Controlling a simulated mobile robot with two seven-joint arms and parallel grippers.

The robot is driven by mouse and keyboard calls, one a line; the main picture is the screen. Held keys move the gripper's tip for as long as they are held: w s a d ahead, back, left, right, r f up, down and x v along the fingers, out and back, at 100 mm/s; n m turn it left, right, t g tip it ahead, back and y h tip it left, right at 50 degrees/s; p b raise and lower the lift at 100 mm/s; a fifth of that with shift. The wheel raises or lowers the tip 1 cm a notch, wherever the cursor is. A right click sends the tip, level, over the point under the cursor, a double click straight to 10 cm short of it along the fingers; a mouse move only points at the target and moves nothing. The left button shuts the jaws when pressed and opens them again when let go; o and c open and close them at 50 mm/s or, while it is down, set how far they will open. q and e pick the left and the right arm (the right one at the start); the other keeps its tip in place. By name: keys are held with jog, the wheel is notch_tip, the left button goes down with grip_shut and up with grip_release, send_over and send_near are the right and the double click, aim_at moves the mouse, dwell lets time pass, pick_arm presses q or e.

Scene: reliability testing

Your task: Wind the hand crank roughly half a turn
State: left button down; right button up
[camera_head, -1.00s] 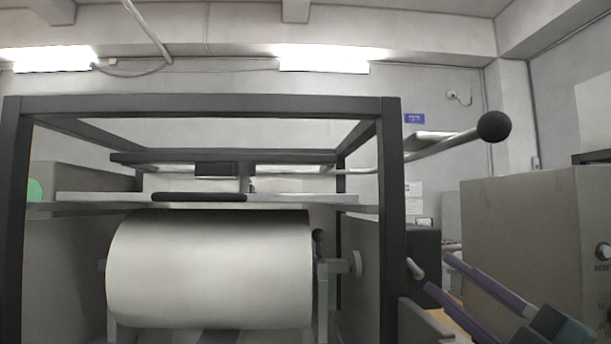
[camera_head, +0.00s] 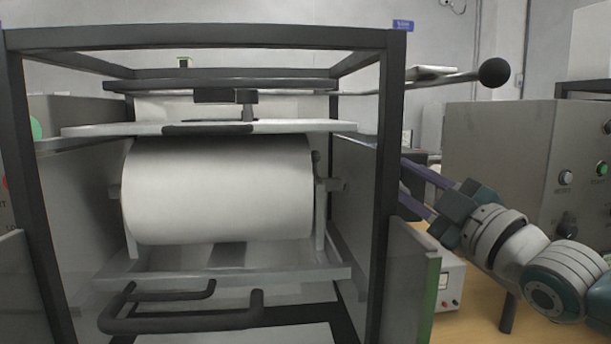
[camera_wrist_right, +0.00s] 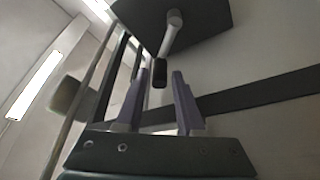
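The hand crank shows in the right wrist view as a pale arm (camera_wrist_right: 171,38) in front of a dark plate, with a black grip (camera_wrist_right: 160,72) at its near end. In the head view I cannot make the crank out; the frame's right post and my gripper cover that area. My right gripper (camera_head: 405,178) is open, its two purple fingers reaching left to the frame's right side. In the wrist view the grip appears between the fingertips, with a gap on each side; how deep it sits is unclear. My left gripper is not in view.
A dark metal frame (camera_head: 392,150) surrounds a white roller (camera_head: 220,190). A lever with a black ball (camera_head: 494,72) sticks out at upper right. A grey box with knobs (camera_head: 500,150) stands behind my right arm. A black bent handle (camera_head: 185,318) is low in front.

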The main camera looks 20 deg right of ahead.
jog(key=shift+w+r, duration=0.1)
jog(key=shift+w, duration=0.2)
jog(key=shift+a, duration=0.1)
jog(key=shift+c, duration=0.3)
grip_shut()
